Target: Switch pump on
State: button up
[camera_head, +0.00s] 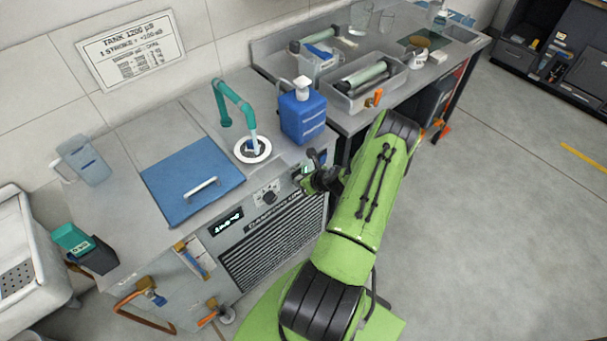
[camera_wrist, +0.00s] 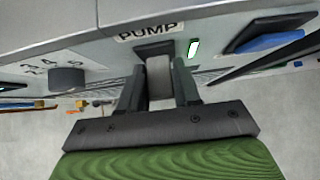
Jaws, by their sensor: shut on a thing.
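The PUMP label (camera_wrist: 149,31) is on the front panel of the grey tank unit (camera_head: 230,222). Below the label is a grey pump switch (camera_wrist: 158,75). My gripper (camera_wrist: 159,88) has one dark finger on each side of the switch and is shut on it. In the head view my gripper (camera_head: 311,181) is at the right end of the unit's front panel, and its fingers largely hide the switch there. A small indicator (camera_wrist: 194,48) right of the switch shows bright green-white.
A numbered dial (camera_wrist: 67,79) is left of the switch, and a blue-and-black part (camera_wrist: 268,42) is right. On the unit are a blue bottle (camera_head: 302,117), a teal spout (camera_head: 236,101) and a blue lid (camera_head: 187,174). Open floor (camera_head: 490,220) lies right of my arm.

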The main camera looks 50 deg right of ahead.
jog(key=shift+r+g+p, duration=0.1)
jog(key=shift+g+p, duration=0.2)
jog(key=o, duration=1)
jog(key=shift+c, duration=0.2)
jog(key=p+v, duration=0.1)
jog(key=v, duration=1.4)
jog(key=shift+s+r, duration=0.25)
jog(key=shift+r, duration=0.05)
